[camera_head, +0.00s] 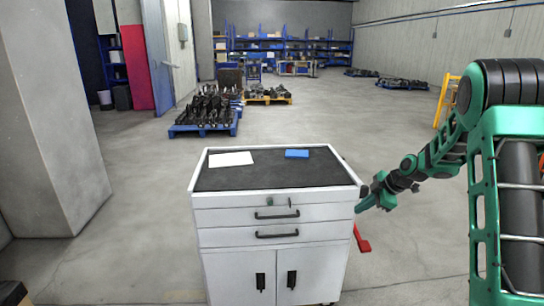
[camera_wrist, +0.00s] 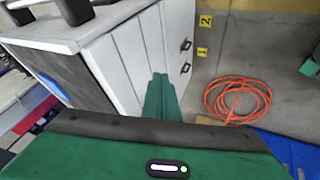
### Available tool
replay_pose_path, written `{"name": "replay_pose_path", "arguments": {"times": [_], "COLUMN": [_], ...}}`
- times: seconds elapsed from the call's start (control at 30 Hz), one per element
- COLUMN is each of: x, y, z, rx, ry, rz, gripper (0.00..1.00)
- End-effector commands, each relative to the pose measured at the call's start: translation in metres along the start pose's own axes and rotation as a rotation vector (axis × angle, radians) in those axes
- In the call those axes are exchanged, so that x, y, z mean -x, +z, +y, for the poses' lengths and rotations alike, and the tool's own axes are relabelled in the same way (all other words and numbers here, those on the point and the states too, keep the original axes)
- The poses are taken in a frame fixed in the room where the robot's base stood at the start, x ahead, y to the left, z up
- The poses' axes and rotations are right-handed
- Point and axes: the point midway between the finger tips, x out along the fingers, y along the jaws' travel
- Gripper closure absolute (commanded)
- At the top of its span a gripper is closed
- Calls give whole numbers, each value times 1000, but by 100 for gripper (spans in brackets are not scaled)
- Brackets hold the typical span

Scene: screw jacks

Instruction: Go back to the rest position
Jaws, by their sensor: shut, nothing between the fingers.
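My gripper (camera_head: 366,199) is at the right side of the white tool cart (camera_head: 250,220), close to its top right corner. My green arm reaches in from the right. In the wrist view the green fingers (camera_wrist: 160,95) are together and hold nothing. They point toward a pale panelled unit. I cannot tell whether the fingertips touch the cart.
The cart's black top holds a white sheet (camera_head: 231,159) and a blue block (camera_head: 297,153). A red piece (camera_head: 361,240) sticks out low beside the cart. A pillar (camera_head: 50,120) stands left; loaded pallets (camera_head: 205,125) are behind. An orange cable coil (camera_wrist: 238,100) lies on the floor.

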Motion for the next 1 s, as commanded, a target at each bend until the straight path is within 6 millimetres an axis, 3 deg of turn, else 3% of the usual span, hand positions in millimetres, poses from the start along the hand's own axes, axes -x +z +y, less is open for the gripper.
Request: {"name": "replay_pose_path", "arguments": {"times": [0.17, 0.47, 0.7, 1.0], "x": [58, 154, 221, 286], "y": [0, 7, 9, 10], "z": [-28, -106, -187, -303], "rx": [-214, -662, -1039, -1525], "ry": [-21, -23, 14, 92], "rz": [-104, -294, -430, -580], "gripper": [100, 100, 100, 100]}}
